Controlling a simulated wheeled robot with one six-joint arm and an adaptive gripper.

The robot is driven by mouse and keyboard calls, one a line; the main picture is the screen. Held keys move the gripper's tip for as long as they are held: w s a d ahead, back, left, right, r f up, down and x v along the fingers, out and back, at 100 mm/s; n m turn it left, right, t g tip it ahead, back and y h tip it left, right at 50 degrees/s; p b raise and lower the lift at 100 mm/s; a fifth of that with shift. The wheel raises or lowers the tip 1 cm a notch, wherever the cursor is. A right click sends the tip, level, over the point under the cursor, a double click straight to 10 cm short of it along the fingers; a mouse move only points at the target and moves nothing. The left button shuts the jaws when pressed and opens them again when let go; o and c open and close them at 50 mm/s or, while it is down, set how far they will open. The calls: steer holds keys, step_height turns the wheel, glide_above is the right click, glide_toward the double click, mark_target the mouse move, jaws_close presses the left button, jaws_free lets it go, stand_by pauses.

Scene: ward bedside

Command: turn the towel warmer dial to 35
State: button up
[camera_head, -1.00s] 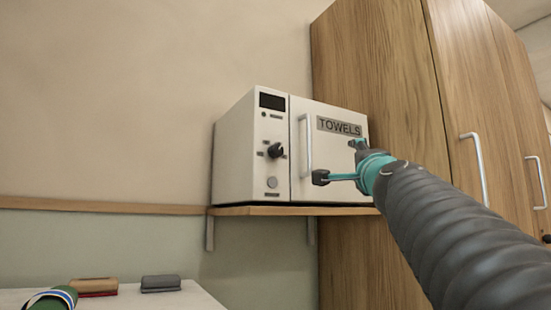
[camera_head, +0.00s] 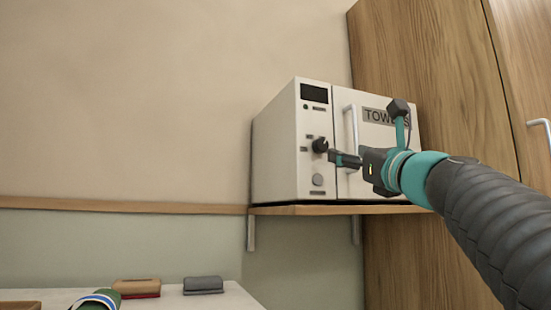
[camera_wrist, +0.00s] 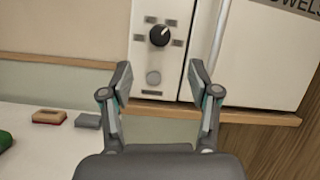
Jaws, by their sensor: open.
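The towel warmer (camera_head: 275,150) is a white box with a dark dial (camera_head: 320,145) on its left front panel. The wrist view shows the dial (camera_wrist: 159,36) as a round black knob, its pale pointer mark tilted to the upper right. Small grey labels surround it, too small to read. My gripper (camera_head: 340,158) is in front of the panel, just right of and below the dial in the head view. In the wrist view my gripper (camera_wrist: 160,80) is open and empty, with the dial beyond and above the gap between its fingertips. The dial appears apart from both fingers.
A vertical door handle (camera_head: 351,135) stands close to the right of the dial. A dark display (camera_head: 314,92) is above it and a round button (camera_head: 318,180) below. The warmer rests on a wooden shelf (camera_head: 300,210) beside tall wooden cabinets (camera_head: 430,60). Small items lie on a white surface (camera_head: 235,297).

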mark_target(323, 146)
steer(key=p+x, duration=0.2)
steer(key=x, duration=0.8)
steer(key=shift+c, duration=0.2)
